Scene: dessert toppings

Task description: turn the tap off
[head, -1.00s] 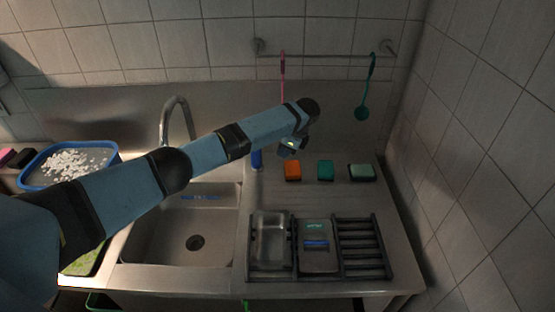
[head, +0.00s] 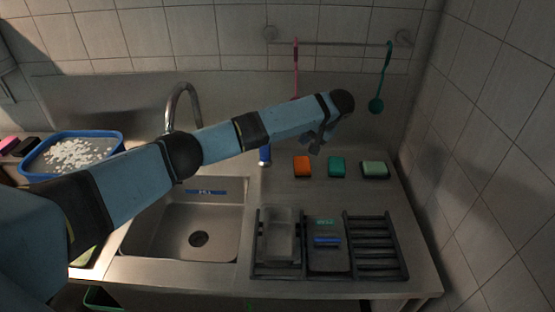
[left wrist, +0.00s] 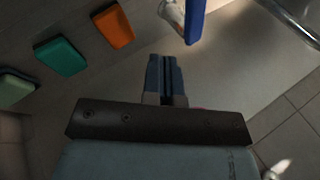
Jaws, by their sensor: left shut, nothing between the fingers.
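The tap's curved metal spout (head: 183,92) rises behind the sink, its lower part hidden by my left arm. A blue upright handle on a metal base (head: 264,154) stands right of the sink, partly hidden by the arm. In the left wrist view the blue handle (left wrist: 196,18) is at the top, beyond my fingertips and apart from them. My left gripper (head: 315,142) is shut and empty, above and right of the handle. It also shows shut in the left wrist view (left wrist: 163,60). My right gripper is not in view. I cannot tell whether water runs.
Orange (head: 302,166), teal (head: 337,167) and pale green (head: 374,169) sponges lie on the counter. A dark rack (head: 376,245) stands in front. The sink (head: 160,235) is at left, with a blue tub (head: 120,140) beyond. Utensils hang from a wall rail (head: 340,43).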

